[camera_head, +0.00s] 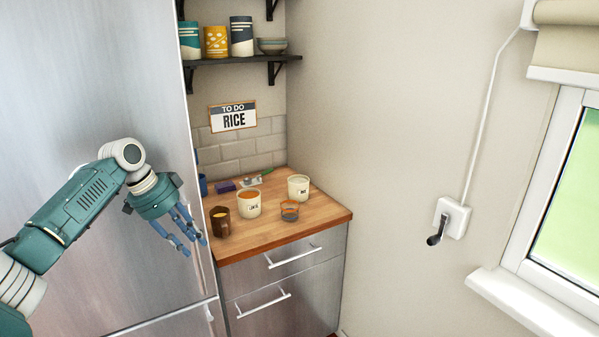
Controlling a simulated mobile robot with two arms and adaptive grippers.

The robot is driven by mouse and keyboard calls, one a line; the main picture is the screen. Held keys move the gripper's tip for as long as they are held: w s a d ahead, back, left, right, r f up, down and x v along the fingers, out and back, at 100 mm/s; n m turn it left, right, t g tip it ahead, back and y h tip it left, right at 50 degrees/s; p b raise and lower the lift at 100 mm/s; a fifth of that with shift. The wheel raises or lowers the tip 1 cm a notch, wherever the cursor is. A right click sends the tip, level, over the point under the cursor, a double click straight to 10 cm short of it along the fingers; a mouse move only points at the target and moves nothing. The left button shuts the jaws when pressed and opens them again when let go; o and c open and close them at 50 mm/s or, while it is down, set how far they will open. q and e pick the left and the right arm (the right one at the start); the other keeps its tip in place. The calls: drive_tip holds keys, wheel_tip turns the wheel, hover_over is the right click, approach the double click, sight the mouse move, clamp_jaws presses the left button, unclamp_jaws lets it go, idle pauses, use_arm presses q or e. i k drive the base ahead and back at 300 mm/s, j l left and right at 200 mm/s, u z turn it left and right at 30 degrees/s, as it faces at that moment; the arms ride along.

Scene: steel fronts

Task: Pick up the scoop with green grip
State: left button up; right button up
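The scoop with green grip (266,172) lies at the back of the wooden counter (250,237), behind the white canisters. Only its green grip shows clearly, and its lower part is small and hard to make out. My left gripper (190,244) is in front of the steel fridge, to the left of the counter. Its blue fingers are spread apart with nothing between them. It is well apart from the scoop. My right gripper is not in view.
Two labelled canisters (249,204) (299,188), a brown cup (220,221) and a small glass bowl (289,211) stand on the counter. A purple sponge (223,187) lies behind. The steel fridge (150,60) bounds the left, a wall the right. The counter's front right is clear.

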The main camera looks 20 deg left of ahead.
sight(258, 176)
drive_tip(key=i+j+z, duration=0.2)
drive_tip(key=i, duration=0.15)
drive_tip(key=i+j+z, duration=0.35)
drive_tip(key=i+j, duration=0.7)
drive_tip(key=i+j+u, duration=0.4)
drive_tip(key=i, duration=0.35)
drive_tip(key=i+j+u, duration=0.25)
drive_tip(key=i, duration=0.15)
